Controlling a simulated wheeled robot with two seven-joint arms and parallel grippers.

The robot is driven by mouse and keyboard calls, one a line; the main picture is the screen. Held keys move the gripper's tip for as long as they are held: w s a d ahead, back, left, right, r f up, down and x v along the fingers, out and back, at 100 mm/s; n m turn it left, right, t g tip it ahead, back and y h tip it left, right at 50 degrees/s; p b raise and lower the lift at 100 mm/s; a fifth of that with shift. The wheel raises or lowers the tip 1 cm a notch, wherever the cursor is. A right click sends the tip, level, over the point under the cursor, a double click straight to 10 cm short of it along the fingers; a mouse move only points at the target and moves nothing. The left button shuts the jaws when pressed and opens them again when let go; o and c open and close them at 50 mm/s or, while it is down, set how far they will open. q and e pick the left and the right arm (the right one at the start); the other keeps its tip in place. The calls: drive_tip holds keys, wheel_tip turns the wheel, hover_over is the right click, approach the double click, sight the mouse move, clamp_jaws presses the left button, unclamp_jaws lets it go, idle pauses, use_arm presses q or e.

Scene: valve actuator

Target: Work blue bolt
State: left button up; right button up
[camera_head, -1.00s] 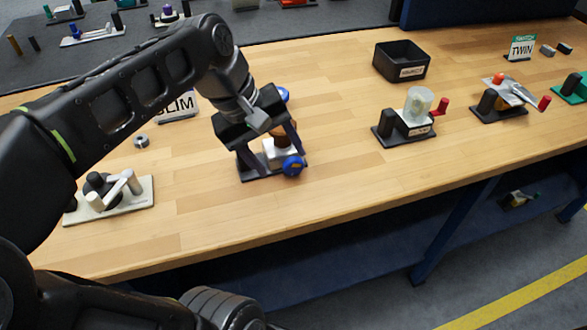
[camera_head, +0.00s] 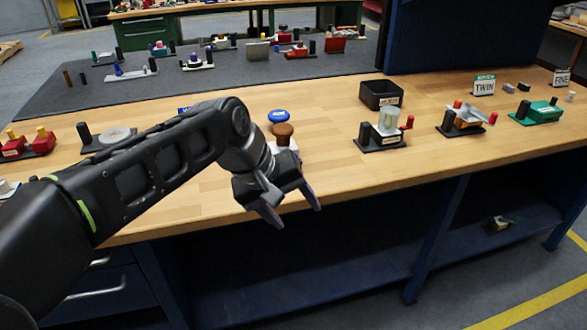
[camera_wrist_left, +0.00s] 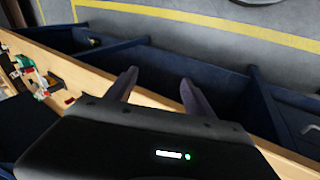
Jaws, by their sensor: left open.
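A fixture with a round blue top (camera_head: 279,116), a brown knob (camera_head: 283,131) and a pale block (camera_head: 287,146) stands on the wooden bench in the head view. Its lower front is hidden behind my left arm and gripper, and I see no blue bolt there. My left gripper (camera_head: 294,211) is open and empty, in front of the fixture and out past the bench's front edge, apart from it. In the left wrist view its two fingers (camera_wrist_left: 158,80) are spread with nothing between them. My right gripper is not in view.
A red fixture (camera_head: 29,145) is at the left. The bench front right of the fixture is clear.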

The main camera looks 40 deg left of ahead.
use_arm(q)
drive_tip(key=w+d+f+m+t, duration=0.2)
drive_tip(key=w+f+m, duration=0.1)
drive_tip(key=w+f, duration=0.6)
drive_tip(key=w+d+f+m, duration=0.25)
drive_tip(key=d+f, duration=0.35)
drive_tip(key=f, duration=0.7)
drive_tip(key=s+d+f+m+g+h, duration=0.15)
drive_tip(key=s+d+f, duration=0.25)
drive_tip(key=d+f, duration=0.5)
drive_tip(key=s+d+f+g, duration=0.2)
drive_tip(key=s+d+f, duration=0.2)
drive_tip(key=s+f, duration=0.3)
drive_tip(key=s+d+f+m+g, duration=0.1)
drive_tip(key=s+d+f+g, duration=0.2)
drive_tip(key=s+f, duration=0.4)
drive_tip(key=s+d+h, duration=0.1)
drive_tip(key=s, duration=0.1)
drive_tip(key=shift+s+d+f, duration=0.15)
drive_tip(key=shift+s, duration=0.2)
drive_tip(key=shift+c, duration=0.3)
